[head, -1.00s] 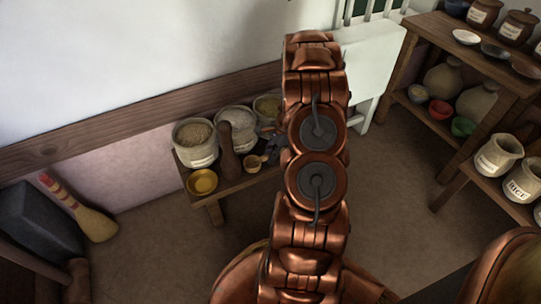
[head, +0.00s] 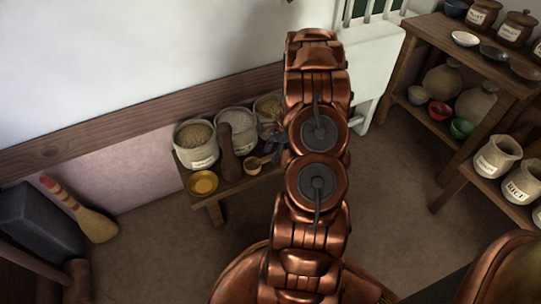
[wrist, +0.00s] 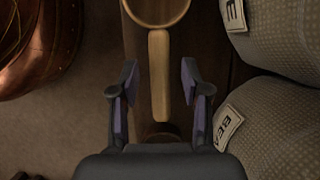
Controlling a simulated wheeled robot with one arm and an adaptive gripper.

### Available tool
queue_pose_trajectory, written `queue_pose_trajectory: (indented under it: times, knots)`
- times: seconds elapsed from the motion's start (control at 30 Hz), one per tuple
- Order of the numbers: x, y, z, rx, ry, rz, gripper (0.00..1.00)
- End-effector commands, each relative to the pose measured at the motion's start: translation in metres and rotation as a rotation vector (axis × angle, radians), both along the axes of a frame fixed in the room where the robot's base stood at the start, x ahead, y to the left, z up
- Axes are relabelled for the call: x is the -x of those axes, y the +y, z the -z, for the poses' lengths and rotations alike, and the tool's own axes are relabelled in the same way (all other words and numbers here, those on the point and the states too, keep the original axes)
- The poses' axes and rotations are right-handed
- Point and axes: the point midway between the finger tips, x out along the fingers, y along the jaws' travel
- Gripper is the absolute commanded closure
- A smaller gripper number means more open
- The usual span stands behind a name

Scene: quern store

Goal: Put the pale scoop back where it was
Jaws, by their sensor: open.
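The pale scoop (head: 252,167) lies on the low wooden bench (head: 213,196), in front of the sacks, its handle pointing right toward my gripper (head: 274,137). In the wrist view the round bowl of the scoop (wrist: 182,22) is at the top edge, partly cut off, and its straight handle runs down the middle. My gripper (wrist: 159,80) is open there, one finger on each side of the handle, with a visible gap on both sides. In the head view my arm hides part of the gripper.
Labelled grain sacks (head: 197,158) line the bench's back, close to my gripper. A broom (head: 92,222) leans left. Shelves with jars (head: 497,155) stand right. Floor in front is clear.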

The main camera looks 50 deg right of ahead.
Motion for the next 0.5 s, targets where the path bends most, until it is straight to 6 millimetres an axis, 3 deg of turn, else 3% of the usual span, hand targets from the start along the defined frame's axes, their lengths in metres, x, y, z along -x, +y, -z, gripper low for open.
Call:
queue_pose_trajectory:
  times: [0.2,0.5]
  knots:
    - [0.005,-0.017,-0.046,0.003,-0.002,0.0,0.53]
    - [0.011,-0.032,-0.085,-0.001,0.0,0.0,0.53]
